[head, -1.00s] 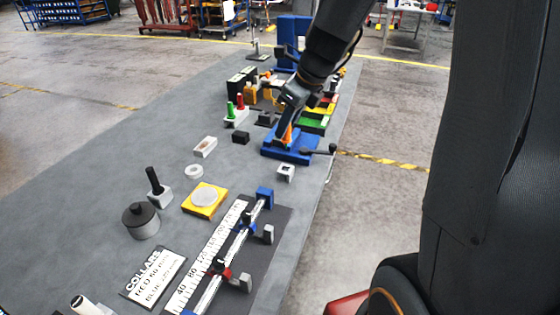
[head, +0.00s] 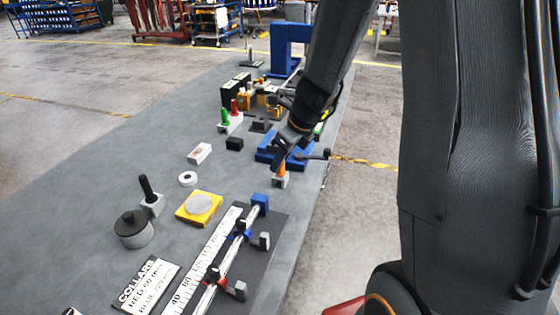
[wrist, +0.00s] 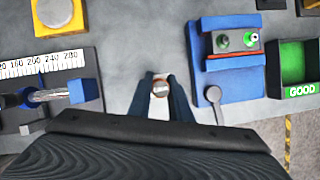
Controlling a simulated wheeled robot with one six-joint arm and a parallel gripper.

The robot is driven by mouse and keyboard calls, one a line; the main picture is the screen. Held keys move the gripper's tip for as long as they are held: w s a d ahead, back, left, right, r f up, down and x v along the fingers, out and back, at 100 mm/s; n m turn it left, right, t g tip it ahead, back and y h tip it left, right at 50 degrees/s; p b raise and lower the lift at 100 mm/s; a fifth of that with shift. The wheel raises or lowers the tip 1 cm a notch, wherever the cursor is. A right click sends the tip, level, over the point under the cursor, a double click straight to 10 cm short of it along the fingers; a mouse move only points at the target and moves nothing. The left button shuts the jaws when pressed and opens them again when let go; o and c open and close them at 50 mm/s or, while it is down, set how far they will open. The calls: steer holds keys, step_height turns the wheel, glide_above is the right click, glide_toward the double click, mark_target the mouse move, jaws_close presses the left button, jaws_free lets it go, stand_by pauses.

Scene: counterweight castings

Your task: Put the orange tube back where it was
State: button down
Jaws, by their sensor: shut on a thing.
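My gripper (head: 280,162) is shut on the orange tube (head: 281,169), which points downward. The tube's lower end is at a small white block (head: 280,182) near the table's right edge; I cannot tell whether it is inside the block or just above it. In the wrist view the tube's round top (wrist: 160,88) shows between the two dark fingers of my gripper (wrist: 164,92), with pale block surface behind it.
A blue fixture (wrist: 228,78) with a lever stands right beside the fingers in the wrist view. A green bin (wrist: 292,62) marked GOOD is farther right. A ruler with a rail (head: 222,262) lies nearer. A yellow pad (head: 199,218) holds a grey disc.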

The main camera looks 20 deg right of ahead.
steer(key=shift+f, duration=0.2)
steer(key=c, duration=1.6)
jaws_free()
steer(key=shift+c, duration=0.2)
steer(key=shift+r, duration=0.15)
